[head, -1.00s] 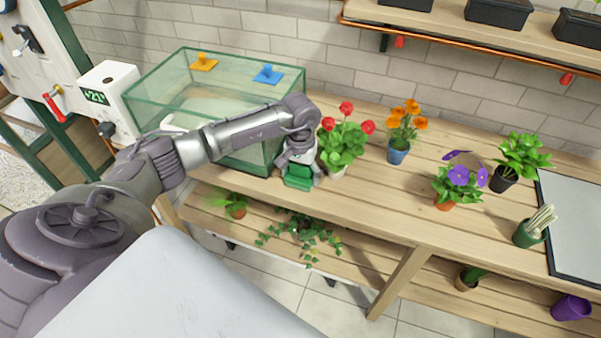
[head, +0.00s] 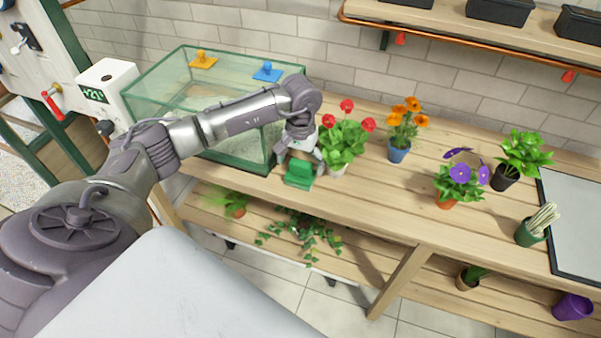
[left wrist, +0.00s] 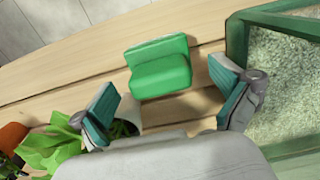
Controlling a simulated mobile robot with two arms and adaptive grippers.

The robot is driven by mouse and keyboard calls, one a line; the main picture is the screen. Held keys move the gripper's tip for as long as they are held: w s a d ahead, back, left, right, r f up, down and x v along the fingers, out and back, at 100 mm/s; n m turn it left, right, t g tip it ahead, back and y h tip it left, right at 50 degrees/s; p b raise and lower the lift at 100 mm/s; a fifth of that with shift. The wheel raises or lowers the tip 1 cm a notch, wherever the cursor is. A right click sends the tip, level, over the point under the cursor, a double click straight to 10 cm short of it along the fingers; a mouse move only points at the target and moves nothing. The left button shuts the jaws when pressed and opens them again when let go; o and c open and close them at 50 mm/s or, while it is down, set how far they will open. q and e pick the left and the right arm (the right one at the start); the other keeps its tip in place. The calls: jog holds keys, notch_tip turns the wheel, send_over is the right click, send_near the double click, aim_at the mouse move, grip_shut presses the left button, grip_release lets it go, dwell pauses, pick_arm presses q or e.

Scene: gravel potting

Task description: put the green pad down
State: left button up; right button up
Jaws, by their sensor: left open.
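The green pad (head: 299,173) rests on the wooden table near its front edge, just right of the glass tank's front corner. In the left wrist view the pad (left wrist: 160,68) lies on the planks beyond the fingertips, with bare wood around it. My left gripper (head: 303,158) is just above and behind the pad. In the left wrist view its fingers (left wrist: 168,108) are spread wide, with nothing between them, and apart from the pad. My right gripper is in neither view.
The glass tank (head: 150,92) stands close on the left, with yellow (head: 203,61) and blue (head: 268,72) pieces on it. The red-flowered plant (head: 342,142) is close on the right. Front table wood (head: 370,205) is clear.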

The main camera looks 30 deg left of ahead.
pick_arm(q)
notch_tip(320, 180, up, 8)
jog(key=shift+r+b, duration=0.25)
jog(key=shift+b, duration=0.45)
